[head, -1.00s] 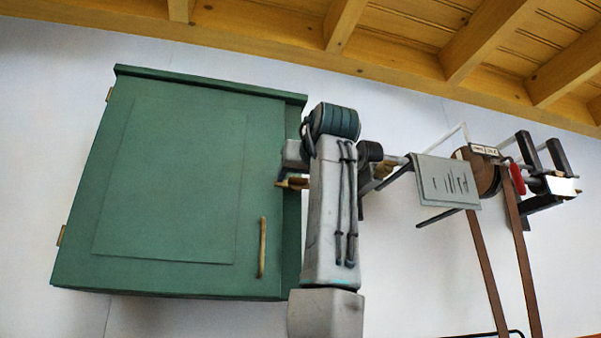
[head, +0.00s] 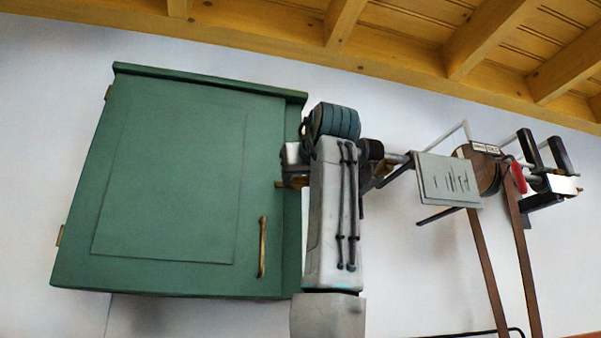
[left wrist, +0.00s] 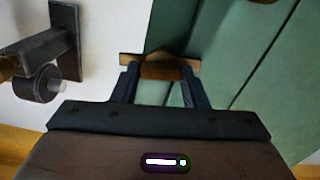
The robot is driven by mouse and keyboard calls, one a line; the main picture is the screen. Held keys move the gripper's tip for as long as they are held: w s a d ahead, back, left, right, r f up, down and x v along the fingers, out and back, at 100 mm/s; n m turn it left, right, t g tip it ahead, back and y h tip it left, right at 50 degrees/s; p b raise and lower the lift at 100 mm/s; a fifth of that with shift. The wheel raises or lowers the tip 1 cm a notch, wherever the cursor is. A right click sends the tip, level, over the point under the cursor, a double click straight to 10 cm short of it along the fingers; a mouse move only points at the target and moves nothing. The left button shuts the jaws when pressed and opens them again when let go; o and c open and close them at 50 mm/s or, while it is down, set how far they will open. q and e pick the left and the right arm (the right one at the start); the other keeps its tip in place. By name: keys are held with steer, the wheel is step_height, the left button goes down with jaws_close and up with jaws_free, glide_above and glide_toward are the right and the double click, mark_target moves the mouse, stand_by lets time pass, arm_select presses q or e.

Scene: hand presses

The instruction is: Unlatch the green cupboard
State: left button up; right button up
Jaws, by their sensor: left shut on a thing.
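The green cupboard (head: 180,180) hangs on the white wall at the left of the head view, its door shut and a brass handle (head: 262,247) at the door's lower right. A small brass latch (head: 279,184) shows at the door's right edge, mostly hidden by my left gripper (head: 292,178). In the left wrist view the latch (left wrist: 188,62) is a bar lying across the picture at the cupboard's edge. My left gripper (left wrist: 160,82) is shut on its brown middle piece (left wrist: 160,71). My right gripper is in neither view.
Right of my left arm, a grey plate (head: 448,181) and a press with a brown wheel (head: 483,172), red part (head: 518,178) and brown legs (head: 487,270) stand before the wall. A dark bracket (left wrist: 68,45) shows in the left wrist view. Wooden beams (head: 500,40) run overhead.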

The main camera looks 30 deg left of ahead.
arm_select(q)
steer(key=n+p, duration=0.2)
steer(key=n, duration=0.4)
steer(key=n+p, duration=0.3)
steer(key=n, duration=0.4)
steer(key=shift+s+a+f+p, duration=0.1)
steer(key=shift+f+p, duration=0.05)
steer(key=shift+p, duration=0.2)
steer(key=shift+f+n+p, duration=0.1)
steer(key=shift+n+p, duration=0.3)
steer(key=shift+n, duration=1)
steer(key=o, duration=1)
